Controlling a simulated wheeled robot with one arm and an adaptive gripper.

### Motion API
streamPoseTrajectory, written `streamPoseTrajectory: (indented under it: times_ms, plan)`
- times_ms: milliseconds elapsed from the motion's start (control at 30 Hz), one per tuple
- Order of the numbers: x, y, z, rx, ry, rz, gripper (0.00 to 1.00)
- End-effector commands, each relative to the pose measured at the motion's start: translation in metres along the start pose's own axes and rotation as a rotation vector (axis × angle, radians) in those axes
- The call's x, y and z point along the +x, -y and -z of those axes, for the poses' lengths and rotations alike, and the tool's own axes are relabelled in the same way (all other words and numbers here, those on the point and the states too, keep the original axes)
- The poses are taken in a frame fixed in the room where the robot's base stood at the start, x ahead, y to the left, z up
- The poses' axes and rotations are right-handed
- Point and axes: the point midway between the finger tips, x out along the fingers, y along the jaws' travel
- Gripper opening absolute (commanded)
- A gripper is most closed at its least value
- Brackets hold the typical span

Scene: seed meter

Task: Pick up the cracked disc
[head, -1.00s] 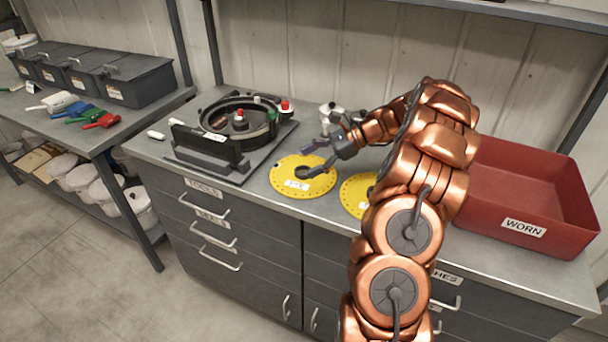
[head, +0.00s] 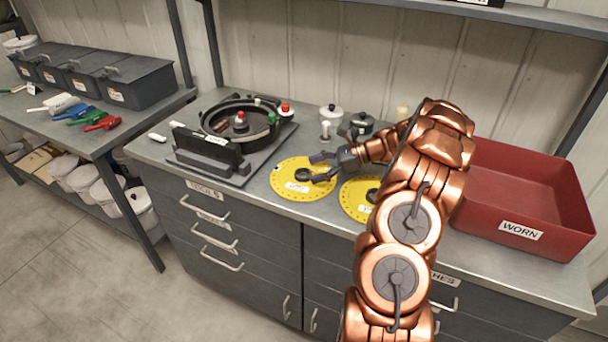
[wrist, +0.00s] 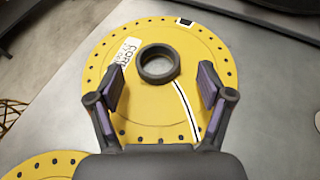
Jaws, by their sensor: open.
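A yellow disc (head: 289,189) with a ring of small holes lies flat on the bench in the head view. In the wrist view the same disc (wrist: 205,60) has a raised dark hub (wrist: 159,64), a white label and a dark line edged in white running from the hub toward the rim, like a crack. My gripper (wrist: 160,85) is open over this disc, its fingers on either side of the hub and apart from it. In the head view my gripper (head: 320,168) is just above the disc. A second yellow disc (head: 352,205) lies to the right, partly hidden by my arm.
A dark round seed meter housing (head: 240,125) stands on a base plate to the left. A red bin (head: 520,231) marked WORN stands at the right. Small pots (head: 331,117) stand behind the discs. Coloured scoops (head: 85,112) lie on the left table.

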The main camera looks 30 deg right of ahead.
Motion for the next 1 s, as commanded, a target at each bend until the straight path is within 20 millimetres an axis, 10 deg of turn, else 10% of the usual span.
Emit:
streamPoseTrajectory:
  times_ms: [467, 1000]
  plan:
    - [0.029, -0.002, -0.002, -0.001, 0.001, 0.000, 0.78]
    - [0.029, -0.002, -0.001, 0.000, 0.000, -0.001, 0.22]
